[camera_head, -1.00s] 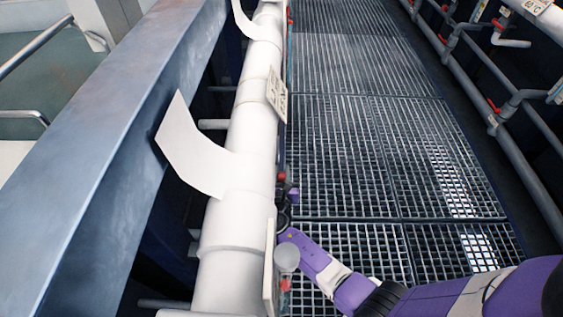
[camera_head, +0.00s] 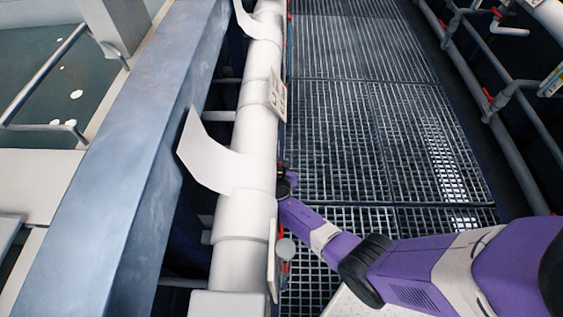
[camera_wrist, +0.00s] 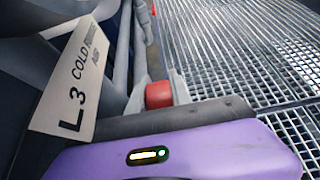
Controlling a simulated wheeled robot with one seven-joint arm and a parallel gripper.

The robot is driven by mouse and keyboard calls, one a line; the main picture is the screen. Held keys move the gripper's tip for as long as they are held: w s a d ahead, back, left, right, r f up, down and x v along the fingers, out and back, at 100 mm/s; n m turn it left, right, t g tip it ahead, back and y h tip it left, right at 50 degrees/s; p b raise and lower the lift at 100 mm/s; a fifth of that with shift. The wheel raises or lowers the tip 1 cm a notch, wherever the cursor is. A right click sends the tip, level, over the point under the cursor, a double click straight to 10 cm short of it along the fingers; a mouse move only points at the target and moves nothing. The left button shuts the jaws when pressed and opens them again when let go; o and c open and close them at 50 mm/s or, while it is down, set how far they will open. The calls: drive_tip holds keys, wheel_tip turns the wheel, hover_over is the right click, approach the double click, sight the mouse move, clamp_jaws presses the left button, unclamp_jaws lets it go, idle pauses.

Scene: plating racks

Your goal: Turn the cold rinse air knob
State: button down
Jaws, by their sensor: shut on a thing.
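The cold rinse air knob (camera_wrist: 158,95) shows in the wrist view as a small red block on a grey pipe. It stands beside a tilted label plate (camera_wrist: 75,85) reading "L3 COLD RINSE AIR". My gripper (camera_wrist: 165,118) has its purple body along the bottom and a dark grey edge right at the knob. It is shut on the knob, though the fingertips' contact is mostly hidden. In the head view my gripper (camera_head: 284,184) is at the end of my purple arm, close against the right side of the large white pipe; the knob is hard to make out there.
The large white pipe (camera_head: 240,255) runs along a blue-grey beam (camera_head: 110,200) at left. A curved white sheet (camera_head: 210,155) juts from it. A grated walkway (camera_head: 380,120) lies to the right, mostly clear. More pipes with red handles (camera_head: 488,96) line the far right.

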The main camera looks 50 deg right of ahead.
drive_tip(key=c, duration=1.4)
unclamp_jaws()
drive_tip(key=shift+c, duration=0.2)
drive_tip(key=shift+a, duration=0.1)
drive_tip(key=p+v, duration=0.3)
drive_tip(key=v, duration=0.4)
drive_tip(key=shift+s+a, duration=0.2)
drive_tip(key=shift+s, duration=0.05)
drive_tip(key=shift+r, duration=0.15)
